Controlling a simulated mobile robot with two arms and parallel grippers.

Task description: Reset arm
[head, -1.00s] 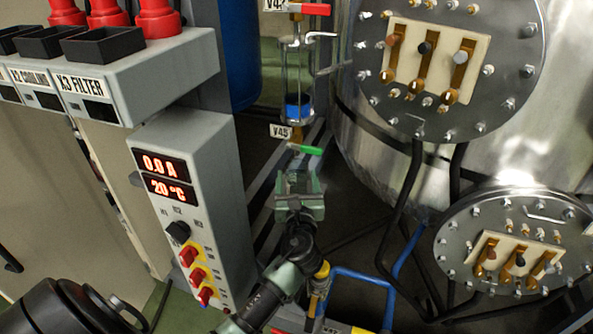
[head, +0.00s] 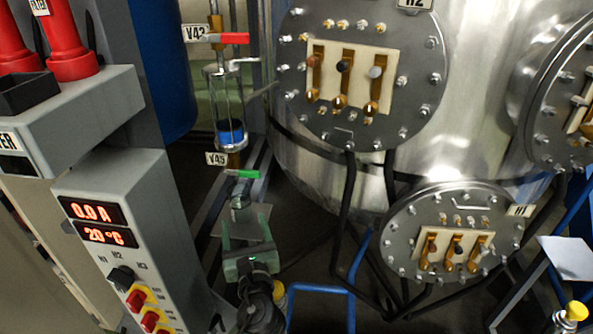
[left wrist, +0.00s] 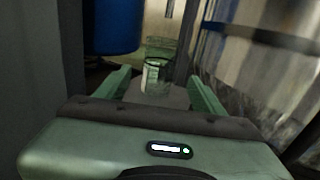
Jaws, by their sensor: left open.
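My left gripper (head: 247,238) is open and empty, below the green-handled valve V45 (head: 242,174) in the head view. A gap shows between it and the handle. In the left wrist view its two green fingers (left wrist: 160,92) stand wide apart. My right gripper is not in view.
The control box (head: 110,240) reading 0.0 A and 20 °C stands left of my left arm. A large steel vessel (head: 480,120) with bolted round flanges (head: 420,95) and black cables is on the right. Blue pipes (head: 320,290) run low beside my arm.

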